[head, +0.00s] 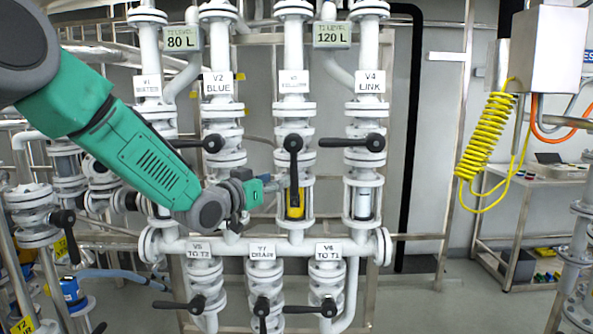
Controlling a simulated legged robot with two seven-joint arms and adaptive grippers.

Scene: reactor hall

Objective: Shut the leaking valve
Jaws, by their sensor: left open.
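The V3 valve (293,143) has a black lever pointing straight down, along its pipe. Yellow shows in the sight glass (295,204) below it. The levers of the V2 valve (212,143) and V4 valve (374,142) lie level, across their pipes. In the lower row, the V5 (197,303) and V6 (328,307) levers lie roughly level, and the V7 lever (262,310) points down. My left gripper (279,184) is open, just left of the V3 lever's lower end; contact cannot be told. No drip is visible. My right gripper is out of view.
A horizontal manifold pipe (340,246) runs below the sight glasses. Level displays read 80 L (183,39) and 120 L (332,34). A yellow coiled hose (487,135) hangs right, before a side table (550,172).

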